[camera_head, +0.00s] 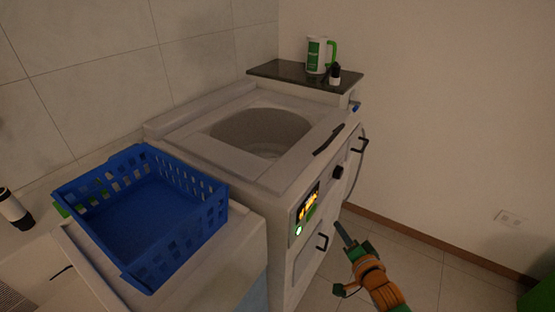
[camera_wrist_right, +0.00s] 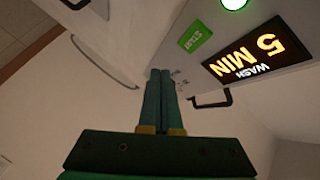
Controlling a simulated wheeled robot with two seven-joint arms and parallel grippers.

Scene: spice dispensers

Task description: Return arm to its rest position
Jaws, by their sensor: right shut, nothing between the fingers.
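My right gripper (camera_head: 343,232) is at the lower right in the head view, in front of the white washing machine (camera_head: 283,215) and to the right of its lit panel. In the right wrist view its two green fingers (camera_wrist_right: 163,85) lie together, shut with nothing between them. They are apart from the machine's front as far as I can see. The machine's display (camera_wrist_right: 244,55) reads "WASH 5 MIN" and a green start button (camera_wrist_right: 195,37) is beside it. My left gripper is not in view.
A blue basket (camera_head: 150,215) stands on the counter left of the machine, whose top shows an open round tub (camera_head: 258,132). A green and white jug (camera_head: 318,55) and a small dark bottle (camera_head: 334,75) stand on a dark slab behind.

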